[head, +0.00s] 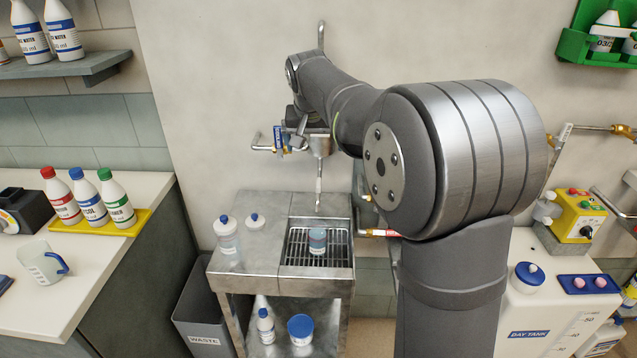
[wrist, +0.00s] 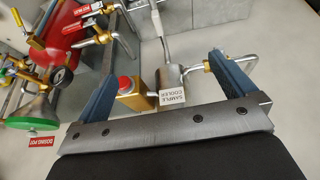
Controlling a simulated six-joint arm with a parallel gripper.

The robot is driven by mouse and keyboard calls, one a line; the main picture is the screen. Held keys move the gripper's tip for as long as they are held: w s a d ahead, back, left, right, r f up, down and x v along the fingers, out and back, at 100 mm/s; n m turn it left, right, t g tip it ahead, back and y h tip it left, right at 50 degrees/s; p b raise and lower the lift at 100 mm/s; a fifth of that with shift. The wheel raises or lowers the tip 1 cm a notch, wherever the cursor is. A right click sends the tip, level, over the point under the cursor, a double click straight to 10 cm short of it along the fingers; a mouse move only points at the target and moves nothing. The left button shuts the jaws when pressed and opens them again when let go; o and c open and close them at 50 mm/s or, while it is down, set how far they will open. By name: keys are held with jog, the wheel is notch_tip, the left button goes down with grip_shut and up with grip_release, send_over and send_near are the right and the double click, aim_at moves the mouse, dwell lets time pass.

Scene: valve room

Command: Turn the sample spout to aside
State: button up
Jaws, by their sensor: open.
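The sample spout (head: 319,185) is a thin pale tube hanging from the grey sample cooler (head: 319,147). It points down over a blue-labelled clear container on the drain grille. In the wrist view the spout (wrist: 166,22) runs upward from the cooler (wrist: 172,80), whose "SAMPLE COOLER" label reads upside down. My gripper (head: 290,138) is beside the cooler in the head view, partly hidden by my arm. In the wrist view my gripper (wrist: 165,35) is open, its two blue fingers wide apart. The cooler shows between them, with nothing held. Whether a finger touches anything cannot be told.
A bent steel pipe (wrist: 240,60) with a brass fitting lies by the right finger. A red button (wrist: 127,83) on a brass block is near the left finger. The steel stand (head: 252,262) carries the container (head: 317,242) and bottles. A waste bin (head: 203,316) stands left.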

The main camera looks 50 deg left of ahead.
jog(key=shift+v, duration=0.75)
